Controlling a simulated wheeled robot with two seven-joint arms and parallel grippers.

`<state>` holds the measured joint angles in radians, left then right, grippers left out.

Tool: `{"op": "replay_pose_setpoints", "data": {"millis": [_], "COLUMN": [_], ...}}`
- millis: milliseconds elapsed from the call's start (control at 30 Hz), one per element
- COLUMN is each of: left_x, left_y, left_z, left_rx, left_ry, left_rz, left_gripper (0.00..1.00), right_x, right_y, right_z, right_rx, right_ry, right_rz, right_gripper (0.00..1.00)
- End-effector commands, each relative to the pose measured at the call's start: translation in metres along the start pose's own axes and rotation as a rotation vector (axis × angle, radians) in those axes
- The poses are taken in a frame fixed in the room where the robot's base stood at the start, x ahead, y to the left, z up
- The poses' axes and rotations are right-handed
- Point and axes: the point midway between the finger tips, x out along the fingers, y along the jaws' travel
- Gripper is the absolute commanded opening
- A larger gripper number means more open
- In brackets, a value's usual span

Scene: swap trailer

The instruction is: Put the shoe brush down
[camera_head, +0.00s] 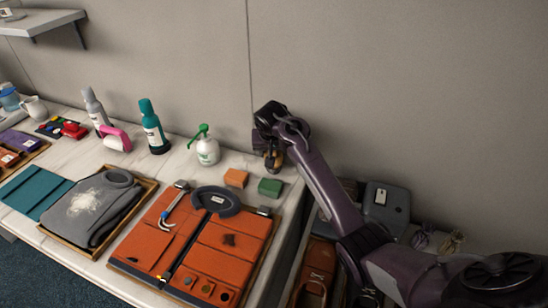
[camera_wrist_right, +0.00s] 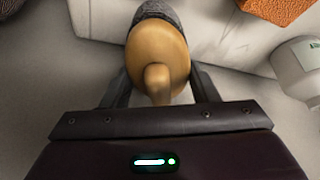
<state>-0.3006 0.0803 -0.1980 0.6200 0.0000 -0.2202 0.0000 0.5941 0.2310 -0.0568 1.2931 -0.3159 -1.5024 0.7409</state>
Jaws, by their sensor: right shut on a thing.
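My right gripper (camera_head: 270,150) is shut on the shoe brush (camera_head: 273,160) and holds it near the wall, over the back right end of the counter. In the right wrist view the shoe brush (camera_wrist_right: 157,52) shows a tan wooden body with a knob towards me and grey bristles beyond, between the two fingers. In the head view the gripper partly hides it. I cannot tell whether it touches the counter. My left gripper is not in view.
An orange block (camera_head: 236,178) and a green block (camera_head: 269,187) lie near the gripper. A white spray bottle (camera_head: 207,152) stands to the left.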

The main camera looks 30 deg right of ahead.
Motion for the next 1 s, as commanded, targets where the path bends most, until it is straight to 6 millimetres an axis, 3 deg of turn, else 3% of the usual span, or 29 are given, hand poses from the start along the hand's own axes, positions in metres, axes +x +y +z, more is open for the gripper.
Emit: {"op": "replay_pose_setpoints", "data": {"millis": [333, 700, 733, 800, 900, 1000], "left_x": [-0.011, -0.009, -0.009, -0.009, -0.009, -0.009], "left_y": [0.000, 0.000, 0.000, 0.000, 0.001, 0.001], "left_z": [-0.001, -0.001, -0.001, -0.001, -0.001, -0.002], "left_rx": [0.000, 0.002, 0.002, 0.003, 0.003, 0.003], "left_ry": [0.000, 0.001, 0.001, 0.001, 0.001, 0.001], "left_rz": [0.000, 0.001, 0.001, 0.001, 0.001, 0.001], "left_gripper": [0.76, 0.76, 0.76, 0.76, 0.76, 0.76], "right_x": [0.032, 0.038, 0.038, 0.038, 0.038, 0.038], "right_y": [0.001, 0.000, 0.000, 0.000, 0.000, 0.000], "right_z": [0.011, 0.014, 0.014, 0.014, 0.013, 0.013], "right_rx": [0.001, 0.001, 0.001, 0.001, 0.001, 0.001], "right_ry": [0.000, 0.001, 0.001, 0.001, 0.001, 0.001], "right_rz": [0.002, 0.000, 0.000, 0.000, 0.000, 0.000], "right_gripper": [0.36, 0.36, 0.56, 0.66, 0.76, 0.76]}}
